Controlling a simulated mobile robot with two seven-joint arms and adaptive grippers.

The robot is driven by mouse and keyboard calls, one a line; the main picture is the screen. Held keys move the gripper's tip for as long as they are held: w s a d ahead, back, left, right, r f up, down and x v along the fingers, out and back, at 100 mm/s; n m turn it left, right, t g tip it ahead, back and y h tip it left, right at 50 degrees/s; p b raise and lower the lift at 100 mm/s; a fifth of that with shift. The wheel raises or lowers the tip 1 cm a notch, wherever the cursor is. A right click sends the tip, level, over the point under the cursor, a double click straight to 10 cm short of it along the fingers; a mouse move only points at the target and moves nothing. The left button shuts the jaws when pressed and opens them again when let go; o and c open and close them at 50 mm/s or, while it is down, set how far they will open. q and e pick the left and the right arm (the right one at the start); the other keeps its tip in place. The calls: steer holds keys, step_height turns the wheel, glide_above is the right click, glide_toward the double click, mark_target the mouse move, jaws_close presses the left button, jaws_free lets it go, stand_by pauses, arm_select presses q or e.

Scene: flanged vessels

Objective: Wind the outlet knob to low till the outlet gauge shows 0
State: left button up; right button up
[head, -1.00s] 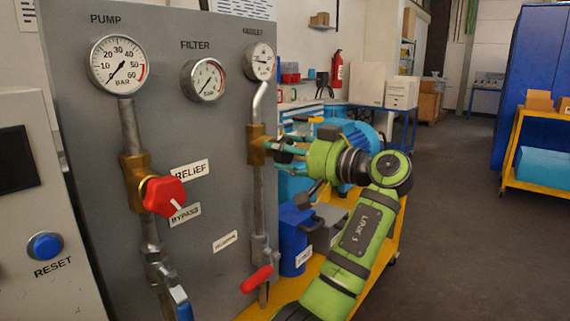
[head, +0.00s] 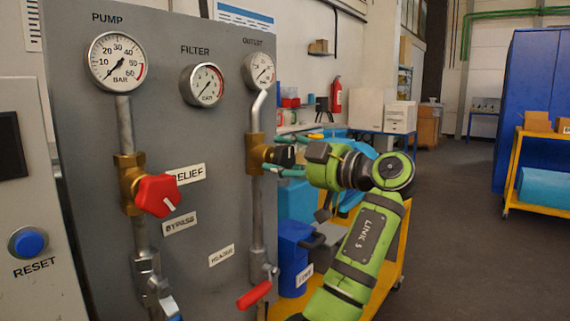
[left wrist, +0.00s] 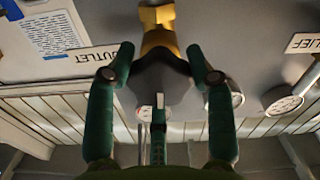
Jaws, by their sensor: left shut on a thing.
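The outlet knob (head: 283,155) is dark and sits on a brass valve body (head: 256,154) on the outlet pipe. My left gripper (head: 286,157) reaches it from the right, its green fingers closed around the knob. In the left wrist view the dark knob (left wrist: 160,78) lies between the two fingertips (left wrist: 160,72), with the brass body behind it. The outlet gauge (head: 259,71) is above, at the top of the pipe. It is seen small and at a slant, so I cannot read its needle surely. My right gripper is out of view.
The pump gauge (head: 117,62), filter gauge (head: 202,85) and red relief knob (head: 157,195) are on the same grey panel (head: 205,135), to the left. A red lever (head: 254,295) sticks out below the outlet valve. Blue containers (head: 295,258) stand behind my arm.

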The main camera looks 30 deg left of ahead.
arm_select(q)
steer(key=shift+r+n, duration=0.4)
steer(key=shift+n, duration=0.3)
steer(key=o, duration=1.2)
steer(key=shift+s, duration=0.15)
steer(key=shift+f, duration=0.15)
